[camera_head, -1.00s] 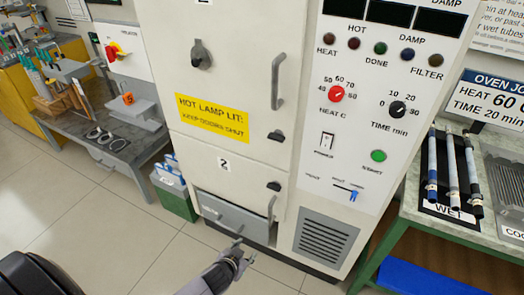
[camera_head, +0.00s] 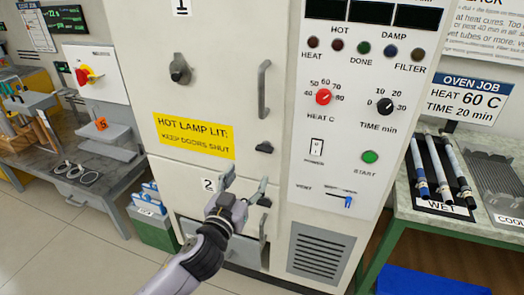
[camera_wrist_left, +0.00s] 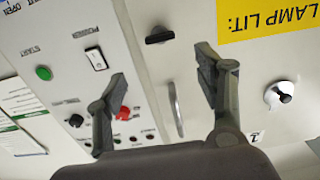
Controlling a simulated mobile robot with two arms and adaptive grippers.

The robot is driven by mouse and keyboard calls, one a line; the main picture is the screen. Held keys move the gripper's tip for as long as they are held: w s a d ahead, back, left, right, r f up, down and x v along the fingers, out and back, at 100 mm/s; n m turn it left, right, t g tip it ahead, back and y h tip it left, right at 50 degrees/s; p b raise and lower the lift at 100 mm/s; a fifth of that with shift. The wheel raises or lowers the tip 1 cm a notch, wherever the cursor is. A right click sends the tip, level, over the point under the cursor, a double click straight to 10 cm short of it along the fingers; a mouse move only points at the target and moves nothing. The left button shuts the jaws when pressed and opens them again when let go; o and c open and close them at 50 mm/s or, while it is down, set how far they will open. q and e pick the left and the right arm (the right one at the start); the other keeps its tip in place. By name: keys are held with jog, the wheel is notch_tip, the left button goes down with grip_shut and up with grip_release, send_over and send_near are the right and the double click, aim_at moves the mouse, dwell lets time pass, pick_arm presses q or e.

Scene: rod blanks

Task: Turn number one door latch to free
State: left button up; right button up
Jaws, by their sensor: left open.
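The number one door latch (camera_head: 264,147) is a small black lever, lying roughly sideways at the right edge of the upper oven door (camera_head: 222,70), below its grey handle (camera_head: 263,90). It also shows in the left wrist view (camera_wrist_left: 159,35), in the gap beyond the fingertips. My left gripper (camera_head: 245,182) is open and empty, below the latch and apart from it in the head view; its fingers also show in the wrist view (camera_wrist_left: 162,70). The lower door's black latch (camera_head: 264,201) is close beside the right finger. My right gripper is out of view.
The control panel (camera_head: 350,140) with dials and a green start button is right of the doors. A black knob (camera_head: 180,68) sits on the upper door. A bench with wet rods (camera_head: 440,165) stands at the right, a grey table (camera_head: 100,165) at the left.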

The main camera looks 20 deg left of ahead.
aim_at(263, 151)
pick_arm(q)
jog(key=w+p, duration=0.1)
jog(key=w, duration=1)
jog(key=shift+w+d, duration=0.15)
jog(key=shift+d, duration=0.05)
jog(key=shift+w, duration=0.7)
jog(key=shift+c, duration=0.5)
jog(key=c, duration=1.1)
